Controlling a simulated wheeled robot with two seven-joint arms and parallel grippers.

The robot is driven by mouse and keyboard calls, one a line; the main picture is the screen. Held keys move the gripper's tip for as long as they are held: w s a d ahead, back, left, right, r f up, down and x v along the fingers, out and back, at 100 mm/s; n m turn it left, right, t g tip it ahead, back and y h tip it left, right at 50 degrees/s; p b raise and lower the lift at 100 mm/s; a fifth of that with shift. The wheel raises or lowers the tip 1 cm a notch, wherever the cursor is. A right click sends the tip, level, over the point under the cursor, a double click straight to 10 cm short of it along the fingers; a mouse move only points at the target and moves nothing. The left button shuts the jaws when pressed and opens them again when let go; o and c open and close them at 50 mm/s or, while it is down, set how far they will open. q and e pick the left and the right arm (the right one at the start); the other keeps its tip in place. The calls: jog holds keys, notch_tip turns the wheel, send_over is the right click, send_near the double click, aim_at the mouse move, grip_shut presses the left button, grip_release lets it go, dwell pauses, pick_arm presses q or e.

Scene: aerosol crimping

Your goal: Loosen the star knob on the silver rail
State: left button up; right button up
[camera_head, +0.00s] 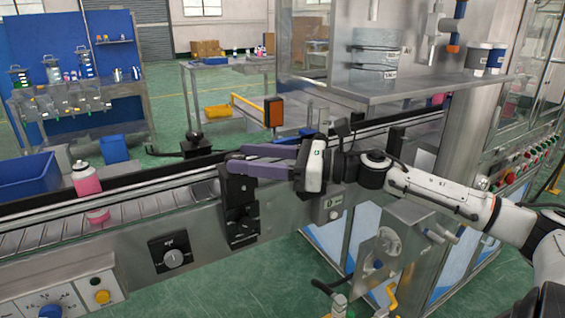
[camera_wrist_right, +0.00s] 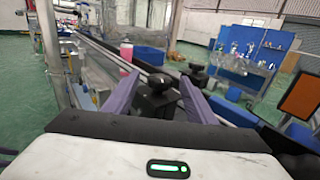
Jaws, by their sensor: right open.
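The black star knob (camera_wrist_right: 158,82) sits on a dark clamp block on the silver rail. In the right wrist view it stands between the spread fingertips of my right gripper (camera_wrist_right: 158,90), with gaps on both sides. In the head view my right gripper (camera_head: 232,157) comes in from the right, its purple fingers open over the black clamp (camera_head: 240,208) on the rail (camera_head: 150,196). The fingers largely hide the knob in the head view. A second black knob (camera_head: 195,138) stands at the far side of the conveyor. My left gripper is not in view.
A pink bottle with a white top (camera_head: 87,181) stands on the conveyor at left. An orange-faced box (camera_head: 273,112) stands behind the gripper. A steel machine shelf (camera_head: 400,88) is above and right of my arm. A dial panel (camera_head: 170,254) is on the conveyor's front.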

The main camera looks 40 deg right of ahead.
jog(key=v, duration=0.7)
jog(key=shift+p, duration=0.35)
jog(key=shift+d+r, duration=0.1)
